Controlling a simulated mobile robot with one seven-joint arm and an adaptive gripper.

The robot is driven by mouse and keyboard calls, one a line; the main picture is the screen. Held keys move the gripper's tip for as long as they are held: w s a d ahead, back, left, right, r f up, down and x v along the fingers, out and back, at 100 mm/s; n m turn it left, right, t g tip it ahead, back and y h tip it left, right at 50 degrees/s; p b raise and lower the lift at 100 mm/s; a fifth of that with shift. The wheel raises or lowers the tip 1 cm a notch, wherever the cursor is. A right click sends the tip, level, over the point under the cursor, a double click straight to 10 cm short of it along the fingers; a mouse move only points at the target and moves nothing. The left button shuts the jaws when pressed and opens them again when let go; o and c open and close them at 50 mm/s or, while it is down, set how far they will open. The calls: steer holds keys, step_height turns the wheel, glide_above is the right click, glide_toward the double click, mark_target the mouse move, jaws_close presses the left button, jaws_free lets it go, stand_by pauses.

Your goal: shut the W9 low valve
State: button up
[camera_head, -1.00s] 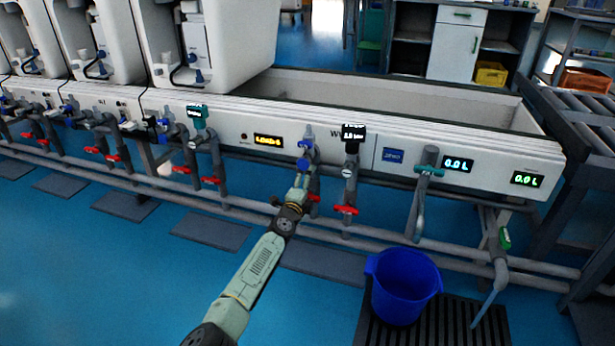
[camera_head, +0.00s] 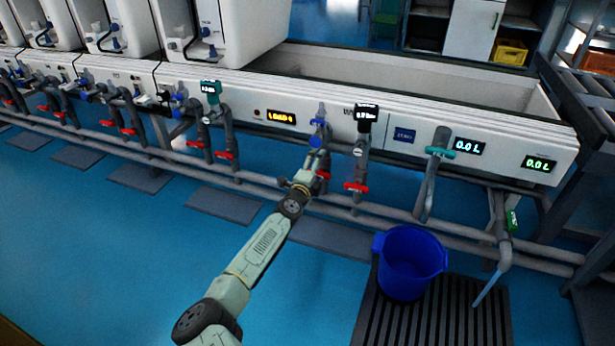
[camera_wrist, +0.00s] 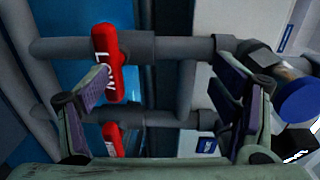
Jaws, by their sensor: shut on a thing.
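The nearer red valve handle (camera_wrist: 107,65), with white lettering that I cannot fully read, sits on a grey pipe with a blue cap. My gripper (camera_wrist: 162,88) straddles this valve pipe. Its left pad is against the handle; its right pad is across near the pipe joint, and the exact contact is unclear. In the head view, my gripper (camera_head: 312,163) is small and overlaps the blue-topped valve below the partly covered W9 label. A red handle (camera_head: 323,174) shows just beside it.
A second red handle (camera_wrist: 112,140) lies just beyond in the wrist view. A black-display pipe with a red handle (camera_head: 356,187) stands to the right in the head view. A blue bucket (camera_head: 410,262) stands on a grate (camera_head: 432,318).

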steer(key=r, duration=0.3)
steer(key=shift+s+a, duration=0.3)
steer(key=shift+a, duration=0.1)
steer(key=c, duration=0.4)
steer(key=shift+s+a+f+p, duration=0.1)
steer(key=shift+s+f+p, duration=0.35)
steer(key=shift+s+p, duration=0.15)
steer(key=shift+c, duration=0.7)
steer(key=p+v, duration=0.4)
steer(key=v, duration=0.4)
steer(key=shift+f+p, duration=0.4)
steer(key=shift+f, duration=0.15)
